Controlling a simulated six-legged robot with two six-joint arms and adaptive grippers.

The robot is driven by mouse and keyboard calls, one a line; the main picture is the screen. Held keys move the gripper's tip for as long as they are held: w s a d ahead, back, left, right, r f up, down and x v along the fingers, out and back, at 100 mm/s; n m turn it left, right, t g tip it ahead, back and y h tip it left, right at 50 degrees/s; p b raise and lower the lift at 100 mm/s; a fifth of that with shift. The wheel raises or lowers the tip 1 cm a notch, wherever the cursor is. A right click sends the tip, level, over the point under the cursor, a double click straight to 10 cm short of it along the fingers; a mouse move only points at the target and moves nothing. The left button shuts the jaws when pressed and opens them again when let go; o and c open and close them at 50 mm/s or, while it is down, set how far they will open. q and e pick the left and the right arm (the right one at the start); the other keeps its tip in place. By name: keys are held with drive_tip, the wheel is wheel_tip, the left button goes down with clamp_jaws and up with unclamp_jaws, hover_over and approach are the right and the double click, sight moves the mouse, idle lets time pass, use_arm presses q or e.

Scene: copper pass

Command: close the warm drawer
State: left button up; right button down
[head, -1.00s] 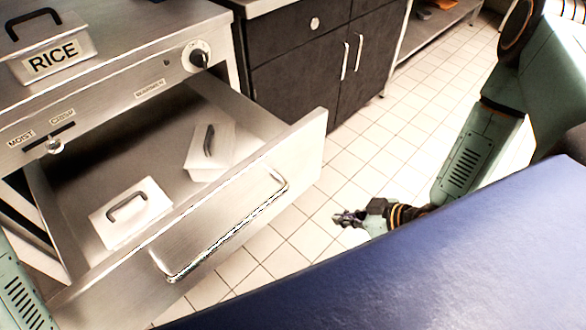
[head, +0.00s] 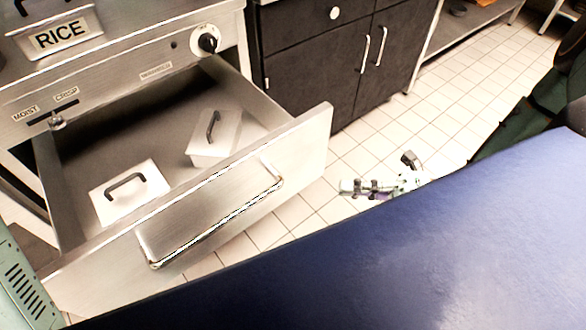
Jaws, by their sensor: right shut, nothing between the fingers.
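The warm drawer (head: 300,142) is pulled open from the steel cabinet at the left of the head view. Its long bar handle (head: 218,224) runs along the front panel. Two pale lidded containers with dark handles, one at the front left (head: 130,190) and one at the right (head: 214,138), sit inside the drawer. My right gripper (head: 348,187) is to the right of the drawer front, apart from it, above the tiled floor; it is shut and empty.
A container labelled RICE (head: 62,35) stands on the cabinet top. A control knob (head: 208,42) and a slider (head: 57,122) are on the panel above the drawer. Dark cupboards (head: 330,65) stand behind. Tiled floor (head: 440,125) is clear to the right.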

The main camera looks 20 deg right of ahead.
sight(292, 170)
drive_tip(key=b+x, duration=0.2)
drive_tip(key=x, duration=0.1)
drive_tip(key=w+b+x, duration=0.1)
drive_tip(key=b+x, duration=0.1)
drive_tip(key=x, duration=0.2)
drive_tip(key=w+d+b+x, duration=0.1)
drive_tip(key=b+x, duration=0.1)
drive_tip(key=x, duration=0.2)
drive_tip(key=shift+f, duration=0.3)
drive_tip(key=shift+w+a+r, duration=0.15)
drive_tip(key=shift+w+a, duration=0.05)
drive_tip(key=shift+w, duration=0.3)
drive_tip(key=shift+w, duration=0.2)
